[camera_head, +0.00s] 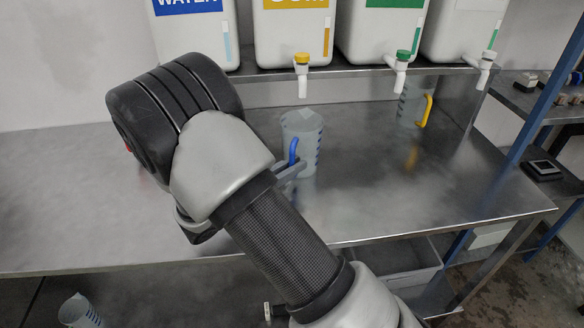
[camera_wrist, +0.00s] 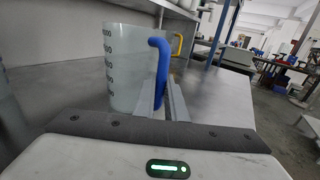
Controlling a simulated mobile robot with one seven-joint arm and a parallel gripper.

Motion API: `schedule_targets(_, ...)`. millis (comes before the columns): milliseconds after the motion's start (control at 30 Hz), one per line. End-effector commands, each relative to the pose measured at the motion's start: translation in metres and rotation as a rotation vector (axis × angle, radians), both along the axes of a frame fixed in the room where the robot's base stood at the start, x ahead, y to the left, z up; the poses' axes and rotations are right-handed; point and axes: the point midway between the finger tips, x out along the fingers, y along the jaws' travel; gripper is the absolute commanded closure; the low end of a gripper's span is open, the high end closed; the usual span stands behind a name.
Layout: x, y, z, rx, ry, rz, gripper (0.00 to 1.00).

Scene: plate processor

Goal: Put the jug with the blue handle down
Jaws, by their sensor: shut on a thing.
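The jug with the blue handle (camera_head: 301,132) is a translucent jug with dark scale marks, at the middle of the metal table (camera_head: 390,200) in the head view. It stands upright; I cannot tell whether its base touches the table. It also shows in the wrist view (camera_wrist: 124,65), with its blue handle (camera_wrist: 160,68) toward me. My gripper (camera_wrist: 165,97) is shut on the blue handle, its two fingers on either side of it. In the head view my arm hides the wrist and part of the table to the left of the jug.
A jug with a yellow handle (camera_head: 412,104) stands farther back to the right. White tanks with taps (camera_head: 291,38) stand on a shelf (camera_head: 345,68) above the table's back. Another jug (camera_head: 78,311) is low at the lower left. The table's right part is clear.

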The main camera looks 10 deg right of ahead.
Motion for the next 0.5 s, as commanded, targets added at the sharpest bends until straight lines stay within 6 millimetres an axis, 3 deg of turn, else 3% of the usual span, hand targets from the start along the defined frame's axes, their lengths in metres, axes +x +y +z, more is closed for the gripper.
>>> schedule_targets(267,0.0000,0.0003,-0.0025,0.000,-0.001,0.000,1.00)
schedule_targets(300,0.0000,0.0003,-0.0023,0.001,-0.001,0.000,0.86)
schedule_targets(400,0.0000,0.0003,-0.0019,0.001,-0.001,0.000,0.70)
schedule_targets(500,-0.0001,0.0004,-0.0019,0.001,-0.001,0.000,0.70)
